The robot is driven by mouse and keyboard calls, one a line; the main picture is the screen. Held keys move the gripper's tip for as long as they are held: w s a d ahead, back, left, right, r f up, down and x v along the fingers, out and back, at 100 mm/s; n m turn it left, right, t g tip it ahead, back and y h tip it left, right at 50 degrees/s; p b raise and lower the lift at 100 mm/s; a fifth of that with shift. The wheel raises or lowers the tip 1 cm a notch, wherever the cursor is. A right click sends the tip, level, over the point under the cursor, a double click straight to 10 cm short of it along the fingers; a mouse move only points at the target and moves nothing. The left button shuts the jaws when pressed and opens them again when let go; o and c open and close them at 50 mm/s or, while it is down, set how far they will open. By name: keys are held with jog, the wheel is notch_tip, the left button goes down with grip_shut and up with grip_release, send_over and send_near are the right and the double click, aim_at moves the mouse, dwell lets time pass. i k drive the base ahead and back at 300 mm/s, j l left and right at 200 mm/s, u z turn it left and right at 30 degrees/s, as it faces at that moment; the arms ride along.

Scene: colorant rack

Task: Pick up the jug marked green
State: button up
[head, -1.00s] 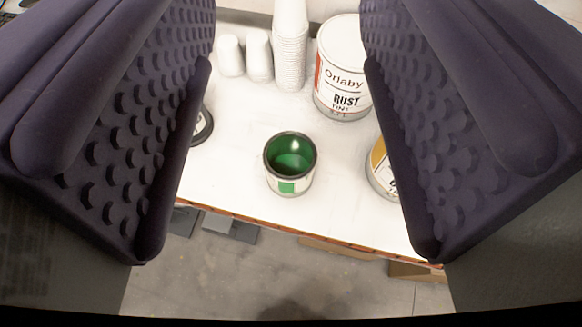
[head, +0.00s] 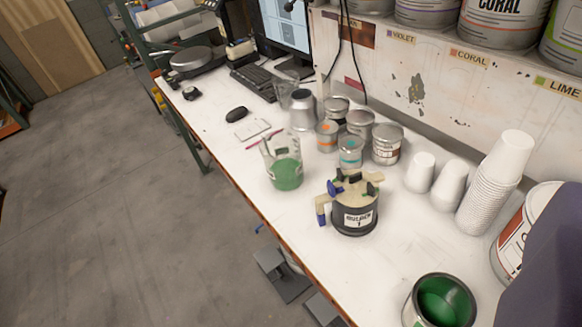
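A clear glass jug (head: 283,165) with green liquid in its lower part stands upright near the front edge of the white worktop, left of centre. I cannot read a mark on it. An open dark-rimmed can with green paint (head: 440,302) stands at the bottom right, cut off by the frame. Only one dark purple padded finger of my gripper (head: 555,275) shows, at the lower right edge. The other finger is out of view. The visible finger is well apart from the jug and partly covers a white tin at the right.
Stacked white cups (head: 495,180) are at the right. A mouse (head: 237,114) and keyboard (head: 255,82) lie behind left. Grey floor (head: 110,200) is clear at left.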

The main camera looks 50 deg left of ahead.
aim_at(280, 150)
jog(key=i+j, duration=0.15)
jog(key=j, duration=0.25)
jog(key=i+j, duration=0.1)
jog(key=j, duration=0.3)
jog(key=i+j, duration=0.15)
jog(key=j, duration=0.25)
jog(key=i+j, duration=0.1)
jog(key=j, duration=0.3)
jog(key=i+j, duration=0.15)
jog(key=j, duration=0.25)
jog(key=i+j+u, duration=0.1)
jog(key=j, duration=0.3)
jog(key=i+j, duration=0.15)
jog(key=j, duration=0.25)
